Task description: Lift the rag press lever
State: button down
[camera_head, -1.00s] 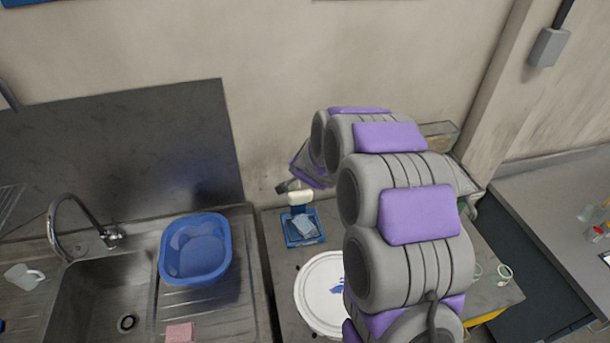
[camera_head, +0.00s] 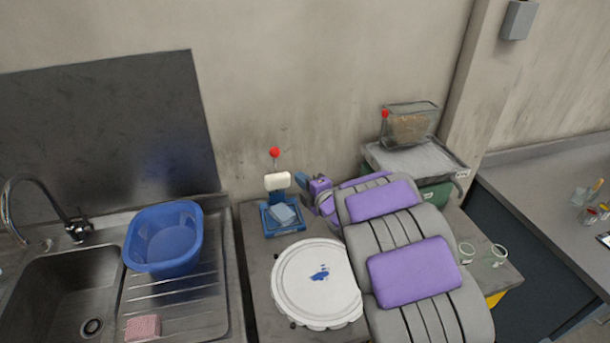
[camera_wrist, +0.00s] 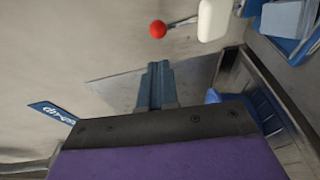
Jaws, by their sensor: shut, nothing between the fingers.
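The rag press (camera_head: 284,229) is a small blue frame with a light blue rag (camera_head: 284,214) in it. It stands on the worktop near the wall. A white block (camera_head: 278,181) sits at its top, and a lever with a red ball knob (camera_head: 274,152) stands up above the block. My gripper (camera_head: 302,178) is just right of the white block, lower than the knob. In the wrist view my gripper's fingers (camera_wrist: 158,68) are together and empty. The red knob (camera_wrist: 158,29) and white block (camera_wrist: 214,20) show beyond the fingertips, apart from them.
A round white lid (camera_head: 310,290) lies in front of the press. A blue basin (camera_head: 165,238) and pink sponge (camera_head: 142,328) are on the drainboard at left, beside the sink (camera_head: 60,295). A glass tank (camera_head: 410,125) stands at back right. The wall is close behind the press.

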send_near(279, 151)
jog(key=w+a, duration=0.1)
jog(key=w+a+f, duration=0.1)
jog(key=w+a, duration=0.1)
jog(key=shift+w+a+f, duration=0.25)
jog(key=shift+w+a+f+b, duration=0.1)
jog(key=shift+w+a+b, duration=0.2)
jog(key=shift+w+a, duration=0.15)
jog(key=shift+w, duration=0.2)
jog(key=shift+d, duration=0.1)
jog(key=shift+w+a+r, duration=0.15)
jog(key=shift+w, duration=0.4)
jog(key=shift+w+a+r, duration=0.15)
jog(key=shift+w+a, duration=0.05)
jog(key=shift+w, duration=0.35)
jog(key=shift+w+a+r, duration=0.15)
jog(key=shift+w, duration=0.4)
jog(key=shift+w+r, duration=0.1)
jog(key=shift+r, duration=0.35)
jog(key=shift+d, duration=0.15)
